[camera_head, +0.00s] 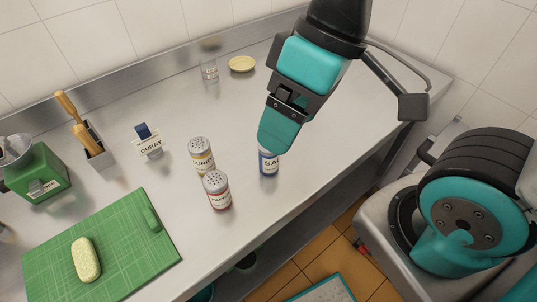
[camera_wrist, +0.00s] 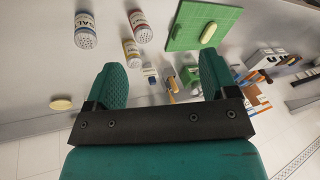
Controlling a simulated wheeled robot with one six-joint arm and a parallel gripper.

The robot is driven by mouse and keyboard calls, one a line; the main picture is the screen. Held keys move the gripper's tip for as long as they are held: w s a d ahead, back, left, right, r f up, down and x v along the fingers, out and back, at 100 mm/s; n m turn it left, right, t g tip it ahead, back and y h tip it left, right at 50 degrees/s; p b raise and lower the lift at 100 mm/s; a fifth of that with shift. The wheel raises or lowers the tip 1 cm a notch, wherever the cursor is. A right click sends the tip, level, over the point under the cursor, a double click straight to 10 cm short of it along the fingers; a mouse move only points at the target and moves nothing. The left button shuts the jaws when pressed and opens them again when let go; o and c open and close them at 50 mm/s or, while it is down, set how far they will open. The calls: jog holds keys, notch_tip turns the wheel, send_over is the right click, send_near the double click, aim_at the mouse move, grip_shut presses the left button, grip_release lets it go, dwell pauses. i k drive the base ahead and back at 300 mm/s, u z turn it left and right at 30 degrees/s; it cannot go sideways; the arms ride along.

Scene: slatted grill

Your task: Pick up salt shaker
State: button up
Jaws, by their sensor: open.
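The salt shaker (camera_head: 269,163) has a blue label reading "SAL" and stands upright on the steel counter. My gripper (camera_head: 277,135) hangs above it in the head view and hides its top. In the wrist view the salt shaker (camera_wrist: 86,30) is at the upper left, outside the space between the fingers. My gripper (camera_wrist: 160,62) is open there, with its two green fingers apart and nothing held between them. The shaker is not gripped; I cannot tell the exact height gap.
A red-labelled shaker (camera_head: 216,190) and a yellow-labelled curry shaker (camera_head: 202,157) stand left of the salt. A green cutting board (camera_head: 110,235) lies front left. A glass jar (camera_head: 209,70) and yellow oval piece (camera_head: 242,64) are at the back. The counter's front edge is close to the salt.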

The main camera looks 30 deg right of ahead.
aim_at(268, 162)
jog(key=u, duration=0.65)
jog(key=k, duration=1.5)
jog(key=z, duration=0.75)
jog(key=i, duration=0.95)
